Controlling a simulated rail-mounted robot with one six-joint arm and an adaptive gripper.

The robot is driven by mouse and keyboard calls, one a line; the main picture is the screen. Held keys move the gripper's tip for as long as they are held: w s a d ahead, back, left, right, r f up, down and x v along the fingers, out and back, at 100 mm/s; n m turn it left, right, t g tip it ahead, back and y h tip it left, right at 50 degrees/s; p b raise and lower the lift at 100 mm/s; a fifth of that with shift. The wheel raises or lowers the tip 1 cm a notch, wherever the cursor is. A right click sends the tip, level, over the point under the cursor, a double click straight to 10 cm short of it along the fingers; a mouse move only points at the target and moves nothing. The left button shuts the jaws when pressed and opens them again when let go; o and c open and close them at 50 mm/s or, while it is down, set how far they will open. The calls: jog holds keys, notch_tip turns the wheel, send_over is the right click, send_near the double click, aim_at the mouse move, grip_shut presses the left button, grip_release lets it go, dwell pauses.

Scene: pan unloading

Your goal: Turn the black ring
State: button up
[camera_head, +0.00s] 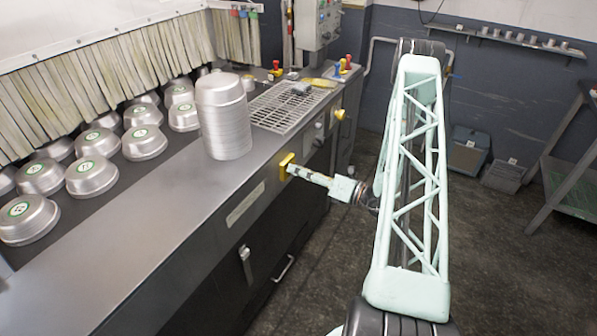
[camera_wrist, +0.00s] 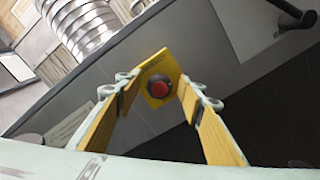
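A red button (camera_wrist: 161,88) with a black ring (camera_wrist: 151,81) around it sits on a yellow plate (camera_wrist: 167,65) on the grey front panel. In the head view the yellow plate (camera_head: 285,162) is on the counter's front, and my gripper hides the button and ring. My gripper (camera_head: 298,172) points at the plate, its tips close to it. In the wrist view my gripper (camera_wrist: 158,98) is open, with one finger either side of the button in the picture. I cannot tell whether the tips touch the ring.
A stack of metal pans (camera_head: 226,130) stands on the counter (camera_head: 165,215) above the plate. A handle (camera_head: 285,268) sticks out lower on the front. The floor (camera_head: 320,270) beside the counter is free.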

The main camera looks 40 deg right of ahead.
jog(key=shift+s, duration=0.15)
jog(key=v, duration=1.1)
jog(key=shift+s, duration=0.35)
dwell(0.4)
jog(key=shift+d, duration=0.1)
jog(key=shift+r, duration=0.1)
dwell(0.5)
